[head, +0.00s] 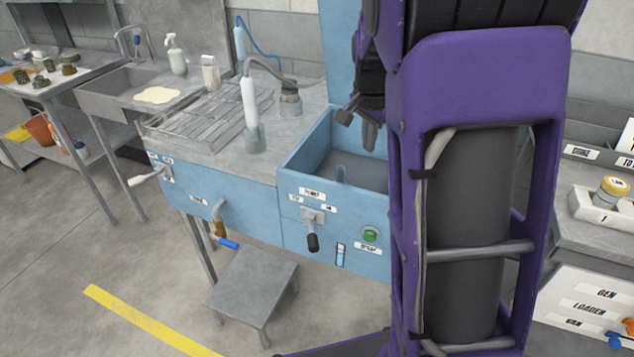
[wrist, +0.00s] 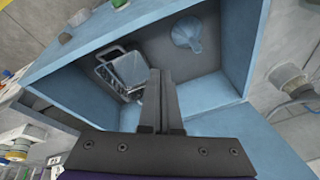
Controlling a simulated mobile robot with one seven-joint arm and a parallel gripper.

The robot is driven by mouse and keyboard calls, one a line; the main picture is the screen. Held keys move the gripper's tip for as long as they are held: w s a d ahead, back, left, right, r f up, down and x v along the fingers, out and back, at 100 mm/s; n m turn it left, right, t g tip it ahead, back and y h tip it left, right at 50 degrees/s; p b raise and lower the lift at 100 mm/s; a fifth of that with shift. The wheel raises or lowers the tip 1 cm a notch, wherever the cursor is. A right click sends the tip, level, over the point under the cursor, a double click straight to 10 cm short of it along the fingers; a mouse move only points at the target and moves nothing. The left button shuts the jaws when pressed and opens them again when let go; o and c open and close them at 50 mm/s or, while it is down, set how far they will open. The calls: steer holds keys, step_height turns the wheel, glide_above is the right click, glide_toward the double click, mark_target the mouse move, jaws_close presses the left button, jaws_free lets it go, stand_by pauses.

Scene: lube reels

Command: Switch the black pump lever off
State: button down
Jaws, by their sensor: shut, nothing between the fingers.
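The black pump lever (head: 313,240) is on the blue front panel, below a small label that seems to read PUMP. Its black grip hangs down from a grey pivot, with a small label on each side that is too small to read surely. My gripper (head: 369,137) is above the blue open bin, higher than the lever and to its right, apart from it. In the wrist view my gripper (wrist: 167,102) has its two dark fingers together, empty, pointing into the bin. I cannot pick out the lever surely in the wrist view.
A green button (head: 370,235) is right of the lever. A white-handled lever (head: 143,178) and a blue-handled tap (head: 228,243) are on the left. The blue bin (head: 310,150) holds a clear container (wrist: 125,70). A grey step stool (head: 252,285) stands below.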

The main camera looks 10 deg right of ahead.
steer(key=s+a+f+m+g+y, duration=0.1)
steer(key=s+a+f+m, duration=0.1)
steer(key=s+a+f+m+g+y, duration=0.1)
steer(key=s+a+f+m, duration=0.1)
steer(key=f, duration=0.1)
steer(key=s+a+f+m+y, duration=0.1)
steer(key=s+a+f+m, duration=0.1)
steer(key=f, duration=0.1)
steer(key=shift+m+g+y, duration=0.3)
steer(key=shift+g+y, duration=0.1)
steer(key=shift+d, duration=0.1)
steer(key=b, duration=0.2)
glide_toward(312, 234)
steer(key=s+d+f, duration=0.2)
steer(key=d+f, duration=0.2)
steer(key=f, duration=0.1)
steer(key=a+f, duration=0.2)
steer(key=a, duration=0.1)
steer(key=shift+w+a+f, duration=0.15)
steer(key=shift+w+a, duration=0.05)
steer(key=shift+a, duration=0.05)
